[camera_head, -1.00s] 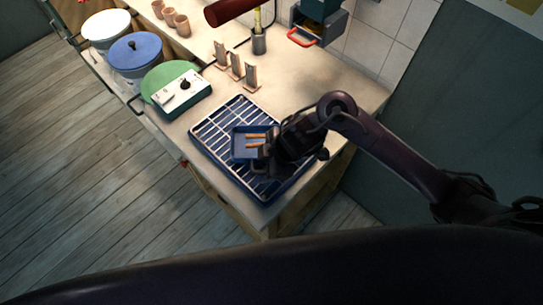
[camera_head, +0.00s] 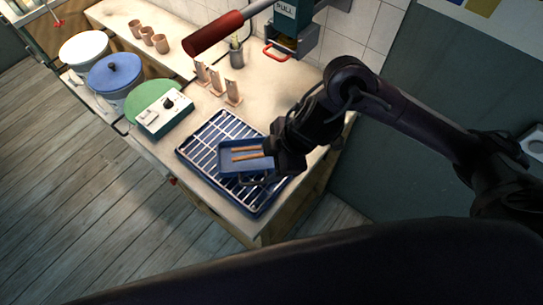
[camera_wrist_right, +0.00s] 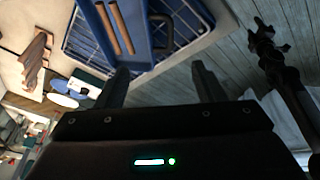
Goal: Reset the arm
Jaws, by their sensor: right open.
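My right gripper (camera_head: 270,163) is at the right edge of a small blue tray (camera_head: 232,161) that holds two brown sticks (camera_head: 247,153). The tray sits on a white wire rack in a larger blue tray (camera_head: 183,152) on the counter. In the right wrist view my right gripper (camera_wrist_right: 162,75) has its two fingers spread apart with nothing gripped between them. The small tray (camera_wrist_right: 140,22) with its handle lies just beyond the fingertips there. My left gripper does not show clearly in the head view.
A control box (camera_head: 163,113), a green disc (camera_head: 140,97), a blue-lidded bucket (camera_head: 115,70) and a white-topped bucket (camera_head: 84,46) stand to the left. Several upright clay pieces (camera_head: 233,92) stand behind the rack. A press with a red lever (camera_head: 213,35) is at the back.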

